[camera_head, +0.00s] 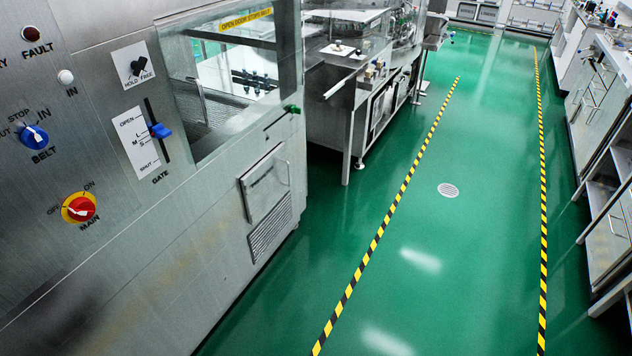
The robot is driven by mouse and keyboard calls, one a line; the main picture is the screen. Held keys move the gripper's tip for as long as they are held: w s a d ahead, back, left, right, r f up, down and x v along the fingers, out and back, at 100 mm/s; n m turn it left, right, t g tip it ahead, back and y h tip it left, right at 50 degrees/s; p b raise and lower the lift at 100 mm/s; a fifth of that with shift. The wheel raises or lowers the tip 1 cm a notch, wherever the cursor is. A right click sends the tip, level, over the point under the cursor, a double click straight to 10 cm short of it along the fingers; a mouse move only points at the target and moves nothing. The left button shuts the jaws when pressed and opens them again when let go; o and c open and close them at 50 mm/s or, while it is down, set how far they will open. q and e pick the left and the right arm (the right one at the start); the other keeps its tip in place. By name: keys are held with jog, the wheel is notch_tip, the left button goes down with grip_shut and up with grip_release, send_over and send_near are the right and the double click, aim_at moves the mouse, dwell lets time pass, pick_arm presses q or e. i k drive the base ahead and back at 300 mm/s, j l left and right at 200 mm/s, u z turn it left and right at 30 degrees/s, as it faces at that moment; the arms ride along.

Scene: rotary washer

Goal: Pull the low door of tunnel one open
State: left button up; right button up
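A steel machine fills the left of the head view, with a control panel (70,150) on its front. A small low door (265,183) sits low on the machine's front, above a louvred vent (270,228). It looks shut, with a thin bar handle (285,172) along its right side. Higher up is a larger window door with a yellow label reading "OPEN DOOR STOPS BELT" (246,19) and a green handle (292,109). I cannot read a tunnel number on the low door. Neither of my grippers is in view.
Another steel machine (345,100) stands beyond. Steel cabinets (605,90) line the right side. A blue gate lever (160,131) juts from the panel.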

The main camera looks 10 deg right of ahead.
aim_at(267, 180)
jog(key=i+l, duration=0.9)
jog(key=i+z, duration=0.05)
